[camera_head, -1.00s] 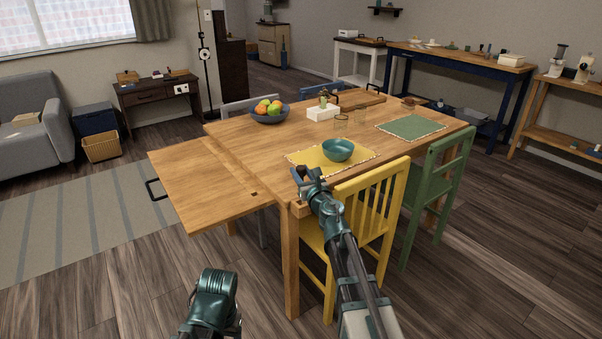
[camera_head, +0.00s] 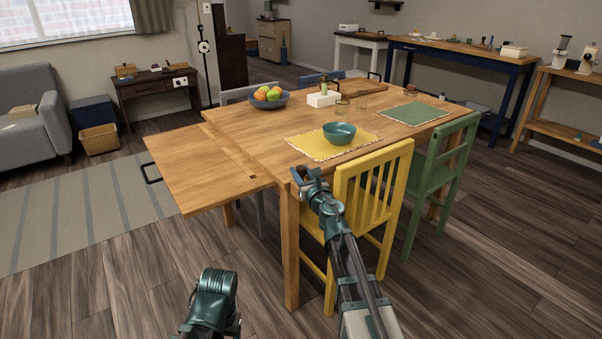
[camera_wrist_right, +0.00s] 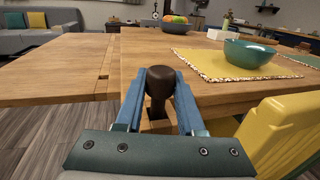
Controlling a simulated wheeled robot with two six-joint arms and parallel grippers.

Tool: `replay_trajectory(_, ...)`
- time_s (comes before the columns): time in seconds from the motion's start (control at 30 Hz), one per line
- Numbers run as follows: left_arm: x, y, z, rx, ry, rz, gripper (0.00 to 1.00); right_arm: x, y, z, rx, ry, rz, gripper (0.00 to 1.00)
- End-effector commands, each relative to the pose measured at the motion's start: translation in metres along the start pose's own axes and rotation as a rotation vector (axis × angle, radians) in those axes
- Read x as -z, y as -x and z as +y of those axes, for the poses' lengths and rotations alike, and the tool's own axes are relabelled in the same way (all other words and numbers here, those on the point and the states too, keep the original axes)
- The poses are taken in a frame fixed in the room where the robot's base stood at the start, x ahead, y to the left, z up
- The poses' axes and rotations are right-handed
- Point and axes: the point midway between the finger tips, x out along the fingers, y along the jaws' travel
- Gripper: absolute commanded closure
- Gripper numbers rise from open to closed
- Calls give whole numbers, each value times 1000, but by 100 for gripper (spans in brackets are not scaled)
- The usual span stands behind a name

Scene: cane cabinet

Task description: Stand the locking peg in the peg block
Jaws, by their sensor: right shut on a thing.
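The locking peg (camera_wrist_right: 159,82) is dark brown with a rounded head. In the right wrist view it stands roughly upright between the blue fingers of my right gripper (camera_wrist_right: 159,88), which is shut on it. In the head view my right gripper (camera_head: 304,178) is at the near corner of the wooden table (camera_head: 215,124); the peg is hard to make out there. The peg's lower end is mostly hidden, and I cannot tell what it touches. I cannot clearly identify the peg block. My left arm shows at the lower left, but its gripper is not visible.
A yellow chair (camera_head: 372,188) stands close beside my right arm. A teal bowl (camera_head: 339,133) sits on a yellow placemat (camera_head: 313,147) near the corner. The pulled-out table leaf (camera_head: 195,170) at left is bare, with a small dark square (camera_head: 252,176) at its inner edge.

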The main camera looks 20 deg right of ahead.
Motion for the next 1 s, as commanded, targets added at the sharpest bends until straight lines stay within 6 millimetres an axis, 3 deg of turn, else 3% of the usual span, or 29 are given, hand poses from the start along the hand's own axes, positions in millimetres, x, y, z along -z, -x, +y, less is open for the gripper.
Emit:
replay_trajectory(0.4, 0, -5, 0, 1, 0, 0, 33, 5, 0, 0, 0, 0, 0, 100)
replay_trajectory(0.43, 0, -5, 0, 1, 0, 0, 33, 5, 0, 0, 0, 0, 0, 57)
replay_trajectory(0.6, 0, -5, 0, 1, 0, 0, 33, 5, 0, 0, 0, 0, 0, 27)
replay_trajectory(1.0, 0, -5, 0, 1, 0, 0, 33, 5, 3, 1, 0, 0, 0, 27)
